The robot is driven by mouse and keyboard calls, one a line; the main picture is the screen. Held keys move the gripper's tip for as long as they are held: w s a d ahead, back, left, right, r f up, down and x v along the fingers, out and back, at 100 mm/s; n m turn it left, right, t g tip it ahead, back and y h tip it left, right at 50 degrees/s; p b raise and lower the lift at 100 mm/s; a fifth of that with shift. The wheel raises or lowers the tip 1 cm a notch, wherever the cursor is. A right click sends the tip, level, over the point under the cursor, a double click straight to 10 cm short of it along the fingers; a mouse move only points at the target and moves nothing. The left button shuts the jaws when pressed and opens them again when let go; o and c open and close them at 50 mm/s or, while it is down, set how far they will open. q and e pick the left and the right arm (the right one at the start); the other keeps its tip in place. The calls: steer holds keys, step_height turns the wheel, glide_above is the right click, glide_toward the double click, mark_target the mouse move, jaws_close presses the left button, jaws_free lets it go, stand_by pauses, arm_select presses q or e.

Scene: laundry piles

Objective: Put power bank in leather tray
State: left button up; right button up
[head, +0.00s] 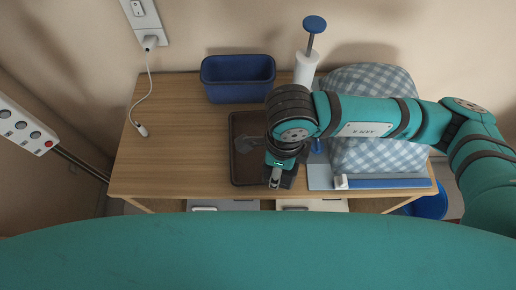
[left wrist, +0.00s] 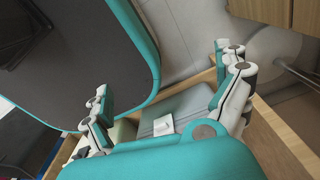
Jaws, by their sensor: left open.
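The brown leather tray (head: 237,172) lies on the wooden table, partly covered by my right arm. A dark grey shape (head: 245,144) shows inside it; I cannot tell whether it is the power bank, part of my gripper or a shadow. Another dark patch (head: 289,178) is beside the right gripper at the tray's near right corner, also unclear. My right gripper (head: 275,180) points down over the tray's near right part; its fingers are too small and hidden to read. My left gripper (left wrist: 160,72) is open and empty in the left wrist view, and is out of the head view.
A blue bin (head: 238,92) stands behind the tray. A blue-edged grey item (head: 388,183) lies in front. A white cable end (head: 141,130) lies left; the table's left side is otherwise clear.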

steer(key=s+a+m, duration=0.1)
steer(key=m, duration=0.1)
steer(key=s+a+f+m, duration=0.1)
steer(key=s+a+m, duration=0.1)
steer(key=m, duration=0.1)
steer(key=s+a+f+m+b, duration=0.1)
steer(key=a+m, duration=0.1)
steer(key=shift+s+a+m, duration=0.25)
steer(key=shift+s+m, duration=0.1)
steer(key=shift+m, duration=0.05)
steer(key=m+p, duration=0.2)
steer(key=p, duration=0.2)
glide_above(258, 148)
steer(key=shift+s+a+f, duration=0.15)
steer(key=shift+s+f, duration=0.15)
steer(key=shift+f, duration=0.35)
steer(key=f, duration=0.1)
steer(key=f+p, duration=0.1)
steer(key=shift+w+f, duration=0.3)
steer(key=shift+w, duration=0.05)
steer(key=shift+f, duration=0.5)
steer(key=o, duration=1.7)
steer(key=shift+c, duration=0.2)
arm_select(q)
steer(key=r, duration=0.1)
steer(key=w+r, duration=0.1)
steer(key=r, duration=0.1)
steer(key=shift+w+d+r, duration=0.25)
steer(key=shift+d+r, duration=0.05)
